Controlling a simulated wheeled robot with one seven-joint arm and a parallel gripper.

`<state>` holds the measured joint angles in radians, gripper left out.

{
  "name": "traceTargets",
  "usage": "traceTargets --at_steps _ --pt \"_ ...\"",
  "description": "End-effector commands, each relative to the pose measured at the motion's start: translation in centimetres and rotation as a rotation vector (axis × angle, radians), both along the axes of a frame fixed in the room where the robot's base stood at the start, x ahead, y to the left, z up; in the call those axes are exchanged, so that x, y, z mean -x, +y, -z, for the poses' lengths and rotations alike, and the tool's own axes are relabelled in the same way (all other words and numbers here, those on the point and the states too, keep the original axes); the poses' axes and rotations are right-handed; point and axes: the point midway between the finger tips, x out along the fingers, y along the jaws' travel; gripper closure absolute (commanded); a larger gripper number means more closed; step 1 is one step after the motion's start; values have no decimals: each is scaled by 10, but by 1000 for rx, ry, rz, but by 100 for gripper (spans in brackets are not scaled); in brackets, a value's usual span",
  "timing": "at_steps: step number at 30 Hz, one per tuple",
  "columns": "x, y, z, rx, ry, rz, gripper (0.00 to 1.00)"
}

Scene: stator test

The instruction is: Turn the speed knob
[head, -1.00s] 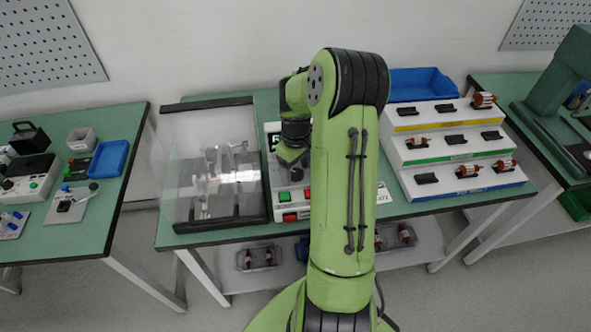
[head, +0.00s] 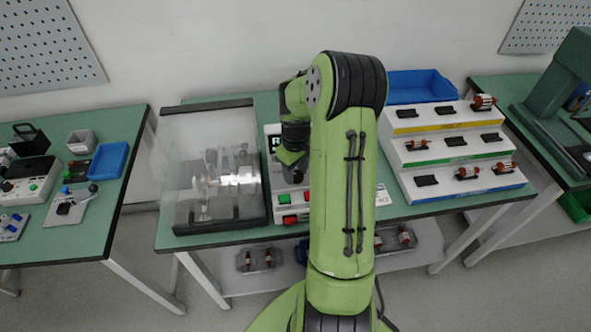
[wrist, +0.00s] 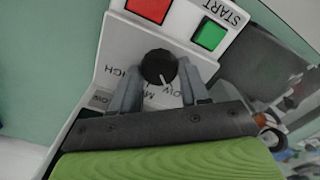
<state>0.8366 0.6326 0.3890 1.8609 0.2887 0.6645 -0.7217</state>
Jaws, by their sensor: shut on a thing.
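The speed knob (wrist: 158,66) is a round black dial with a white pointer line. It sits on the white panel of the test unit (head: 291,222), above upside-down HIGH, M… and LOW labels in the wrist view. Its pointer slants down and right, between the middle and LOW labels. My gripper (wrist: 158,82) is shut on the knob, with one grey finger at each side. In the head view my gripper (head: 294,179) is over the unit's front, and the knob is hidden there.
A green START button (wrist: 210,35) and a red button (wrist: 148,8) are beside the knob. A clear-covered fixture (head: 212,175) stands just left of the unit. A stepped rack (head: 460,165) with several rotors and a blue bin (head: 422,84) are at right.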

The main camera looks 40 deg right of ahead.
Motion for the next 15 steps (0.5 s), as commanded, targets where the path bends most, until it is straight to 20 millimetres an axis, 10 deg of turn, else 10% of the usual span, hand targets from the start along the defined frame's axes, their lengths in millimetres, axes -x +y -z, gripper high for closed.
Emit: traceTargets --at_steps 15 --pt "0 -1 -1 2 -2 404 86"
